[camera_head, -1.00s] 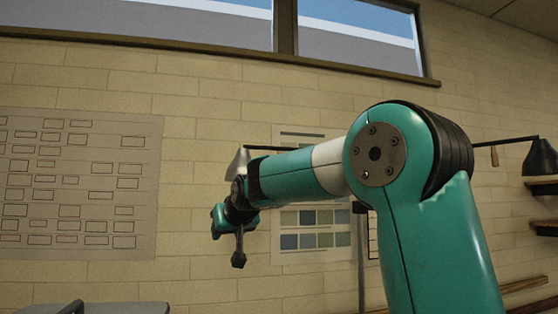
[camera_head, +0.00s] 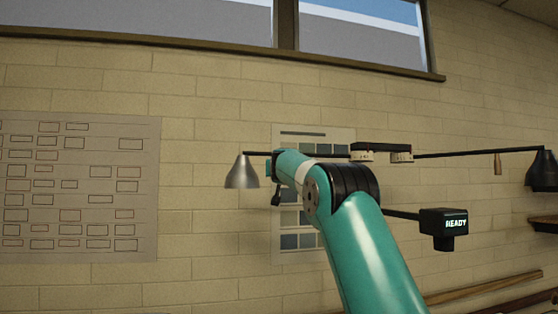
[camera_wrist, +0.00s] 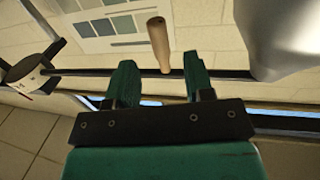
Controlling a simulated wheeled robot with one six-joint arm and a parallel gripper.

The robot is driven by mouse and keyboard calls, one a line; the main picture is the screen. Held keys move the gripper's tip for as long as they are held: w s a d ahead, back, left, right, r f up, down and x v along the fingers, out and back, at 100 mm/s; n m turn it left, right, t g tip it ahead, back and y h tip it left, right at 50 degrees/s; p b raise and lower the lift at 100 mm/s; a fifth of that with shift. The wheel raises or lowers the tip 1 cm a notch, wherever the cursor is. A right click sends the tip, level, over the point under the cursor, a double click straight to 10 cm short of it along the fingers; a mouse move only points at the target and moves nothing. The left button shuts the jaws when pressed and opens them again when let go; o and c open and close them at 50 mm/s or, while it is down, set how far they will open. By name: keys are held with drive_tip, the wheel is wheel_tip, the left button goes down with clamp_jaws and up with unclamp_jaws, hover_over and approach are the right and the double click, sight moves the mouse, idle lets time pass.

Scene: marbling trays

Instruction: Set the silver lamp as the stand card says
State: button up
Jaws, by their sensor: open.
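The silver lamp (camera_head: 242,173) hangs from the left end of a dark bar in the head view; its shade also fills the upper right of the wrist view (camera_wrist: 285,35). In the wrist view my gripper (camera_wrist: 159,72) is open, with a wooden pull (camera_wrist: 158,42) showing between and beyond its fingers. The fingers appear apart from it; depth is unclear. Two white dials (camera_head: 362,156) (camera_head: 402,156) sit on the bar; one shows in the wrist view (camera_wrist: 25,75). Their marks are unreadable.
A black lamp (camera_head: 541,172) with another wooden pull (camera_head: 497,165) hangs at the right end. A black box (camera_head: 443,224) reads READY. A swatch poster (camera_head: 290,245) is on the wall behind my arm, and a chart (camera_head: 75,190) is at left.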

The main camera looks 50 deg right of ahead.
drive_tip(key=shift+p+x, duration=2.25)
drive_tip(key=shift+x, duration=0.95)
drive_tip(key=shift+c, duration=0.5)
clamp_jaws()
